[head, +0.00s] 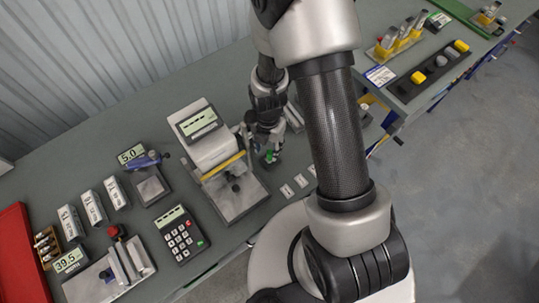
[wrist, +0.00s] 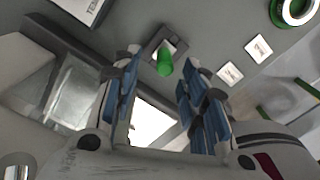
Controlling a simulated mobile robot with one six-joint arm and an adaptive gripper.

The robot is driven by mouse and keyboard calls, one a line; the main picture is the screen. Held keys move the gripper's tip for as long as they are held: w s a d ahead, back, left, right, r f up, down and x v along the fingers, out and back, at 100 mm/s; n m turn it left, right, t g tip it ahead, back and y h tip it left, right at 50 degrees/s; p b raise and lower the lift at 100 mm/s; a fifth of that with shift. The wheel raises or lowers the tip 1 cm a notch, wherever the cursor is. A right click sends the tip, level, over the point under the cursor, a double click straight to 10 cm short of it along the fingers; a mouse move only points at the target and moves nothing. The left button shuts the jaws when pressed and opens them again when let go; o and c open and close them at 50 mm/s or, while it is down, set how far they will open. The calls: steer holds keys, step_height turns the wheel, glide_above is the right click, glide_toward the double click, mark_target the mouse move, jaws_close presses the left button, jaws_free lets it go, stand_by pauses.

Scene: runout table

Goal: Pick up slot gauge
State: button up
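A small piece with a green cylindrical knob (wrist: 165,62) and a dark grey block or frame behind it shows in the wrist view; I take it for the slot gauge, but no label confirms this. Its green part also shows in the head view (head: 270,156), right of the white display machine. My gripper (wrist: 160,72) is open, its blue-padded fingers apart on either side of the green knob in the picture. I see no contact, and the depth gap is unclear. In the head view my gripper (head: 266,143) points down at the table, partly over the piece.
The white display machine (head: 210,143) stands close to the left of my gripper. Small white labels (head: 287,190) lie to the right. A keypad device (head: 181,235), white boxes (head: 94,208) and a red panel (head: 22,250) are further left. A green ring (wrist: 292,10) shows in the wrist view.

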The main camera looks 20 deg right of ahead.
mark_target(270, 151)
steer(key=f, duration=0.5)
steer(key=shift+s+d+f+b, duration=0.1)
steer(key=shift+d+b, duration=0.2)
jaws_close()
